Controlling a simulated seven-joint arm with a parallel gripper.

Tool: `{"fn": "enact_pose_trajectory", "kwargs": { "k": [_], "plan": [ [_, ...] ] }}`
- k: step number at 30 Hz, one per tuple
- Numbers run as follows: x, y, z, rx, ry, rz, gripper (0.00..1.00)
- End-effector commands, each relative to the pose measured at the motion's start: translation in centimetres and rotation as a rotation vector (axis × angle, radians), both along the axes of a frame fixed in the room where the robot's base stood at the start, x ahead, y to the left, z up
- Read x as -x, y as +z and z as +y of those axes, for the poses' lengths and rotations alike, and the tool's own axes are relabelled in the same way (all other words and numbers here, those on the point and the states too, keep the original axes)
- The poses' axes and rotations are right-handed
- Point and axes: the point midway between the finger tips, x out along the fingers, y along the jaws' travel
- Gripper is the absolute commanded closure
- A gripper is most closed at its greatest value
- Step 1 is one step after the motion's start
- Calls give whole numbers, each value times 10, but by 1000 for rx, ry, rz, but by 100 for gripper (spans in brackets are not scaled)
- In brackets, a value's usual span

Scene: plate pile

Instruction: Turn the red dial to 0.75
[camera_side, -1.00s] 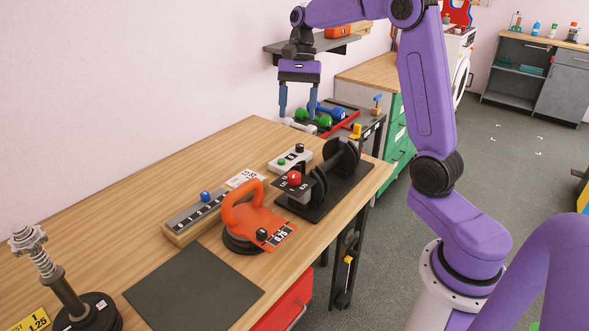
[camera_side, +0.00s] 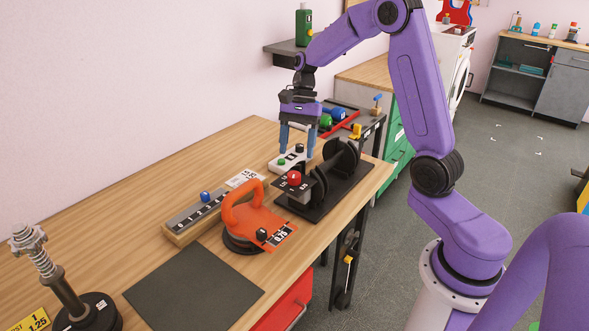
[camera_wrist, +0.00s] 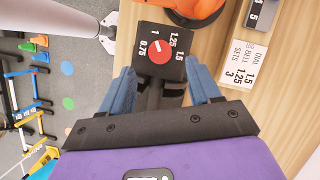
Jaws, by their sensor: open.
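The red dial (camera_side: 294,178) sits on a black panel at the near end of a black dumbbell stand (camera_side: 325,190) on the wooden table. In the wrist view the red dial (camera_wrist: 160,53) sits on the black panel (camera_wrist: 172,38), marked 0.75, 1, 1.25 and 1.5 around it. My gripper (camera_side: 297,155) is above and a little behind the dial in the side view, fingers pointing down. In the wrist view my gripper (camera_wrist: 160,80) is open, its two blue fingers apart on either side below the dial. Nothing is between the fingertips except the view of the stand.
An orange handled tool (camera_side: 248,210) with a 0.75 label stands beside the dial. A slider block with a blue knob (camera_side: 205,197) is left of it. A white box with a green button (camera_side: 288,160) is close behind. A dark mat (camera_side: 195,288) lies clear in front.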

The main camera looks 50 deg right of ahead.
Motion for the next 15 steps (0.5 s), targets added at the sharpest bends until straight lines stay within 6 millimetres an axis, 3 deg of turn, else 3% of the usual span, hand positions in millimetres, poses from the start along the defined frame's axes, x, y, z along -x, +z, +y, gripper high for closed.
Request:
{"fn": "enact_pose_trajectory", "kwargs": {
  "k": [6,15],
  "plan": [
    [7,-35,13,0,0,5,38],
    [9,-57,22,0,-1,0,38]
  ]
}}
